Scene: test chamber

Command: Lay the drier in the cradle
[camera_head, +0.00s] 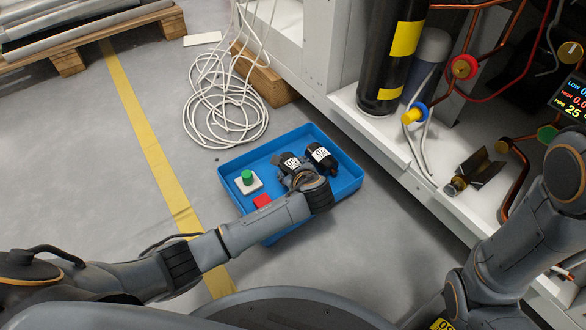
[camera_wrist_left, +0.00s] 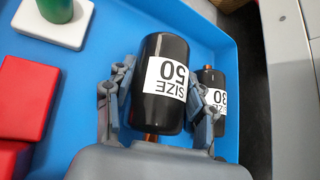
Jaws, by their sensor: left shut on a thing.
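Two black cylindrical driers with white labels are at the blue tray. My left gripper (camera_head: 297,172) is shut on the drier marked SIZE 50 (camera_wrist_left: 160,105), with one finger on each side of it. A copper stub shows at its near end. Whether it still touches the tray floor I cannot tell. The drier marked SIZE 30 (camera_wrist_left: 208,98) lies just right of it, beyond the right finger. A dark V-shaped holder (camera_head: 482,168) with a brass fitting, which looks like the cradle, sits on the white shelf at right. My right gripper is out of view.
The blue tray (camera_head: 229,171) also holds a green button on a white base (camera_head: 247,180) and a red block (camera_head: 262,201). A black tank (camera_head: 392,55), copper pipes and valves crowd the shelf (camera_head: 400,150). Coiled white cable (camera_head: 215,100) lies behind the tray.

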